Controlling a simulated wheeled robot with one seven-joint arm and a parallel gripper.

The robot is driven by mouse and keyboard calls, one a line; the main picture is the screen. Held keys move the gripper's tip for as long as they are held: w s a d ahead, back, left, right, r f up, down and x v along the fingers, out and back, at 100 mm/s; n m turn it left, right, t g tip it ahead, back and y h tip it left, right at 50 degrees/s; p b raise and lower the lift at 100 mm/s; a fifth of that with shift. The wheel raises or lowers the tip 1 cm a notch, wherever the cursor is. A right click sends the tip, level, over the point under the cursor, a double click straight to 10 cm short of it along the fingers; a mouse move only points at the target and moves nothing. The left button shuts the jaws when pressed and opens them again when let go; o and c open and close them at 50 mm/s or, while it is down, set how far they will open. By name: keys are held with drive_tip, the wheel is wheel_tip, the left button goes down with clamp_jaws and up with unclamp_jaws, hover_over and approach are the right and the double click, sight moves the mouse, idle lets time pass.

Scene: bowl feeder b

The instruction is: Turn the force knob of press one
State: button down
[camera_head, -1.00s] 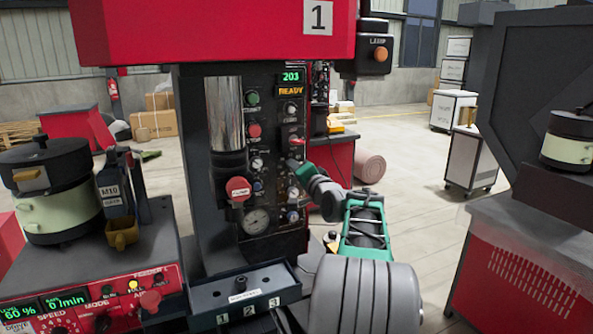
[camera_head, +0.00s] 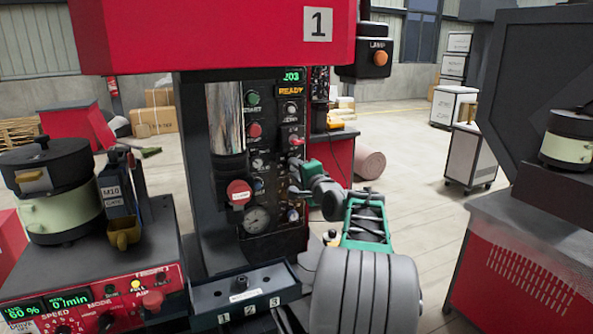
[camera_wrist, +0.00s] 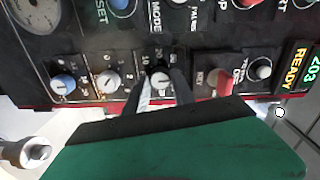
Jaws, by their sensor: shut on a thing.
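Press one (camera_head: 214,36) is the red-topped machine with a "1" plate and a dark control panel (camera_head: 272,160). In the wrist view, my gripper (camera_wrist: 162,86) has one dark finger on each side of a small white knob (camera_wrist: 160,81) with numbers around it. The fingers are shut on this knob, which I take for the force knob; its name label is not readable. In the head view, my gripper (camera_head: 297,182) is at the panel's right column, below the red key switch (camera_head: 296,140), and hides the held knob.
A white knob (camera_wrist: 107,80) and a blue-capped knob (camera_wrist: 64,84) sit close beside the held one, and the red key switch (camera_wrist: 218,82) is on its other side. The display (camera_head: 291,77) reads 203 and READY. A dark tray (camera_head: 243,286) stands below the panel.

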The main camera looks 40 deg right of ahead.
drive_tip(key=shift+f, duration=0.1)
drive_tip(key=c, duration=1.1)
unclamp_jaws()
drive_tip(key=shift+o, duration=0.2)
drive_tip(key=shift+s, duration=0.15)
drive_tip(key=b+v, duration=0.2)
drive_tip(key=v, duration=0.5)
drive_tip(key=shift+s, duration=0.25)
drive_tip(key=shift+a, duration=0.15)
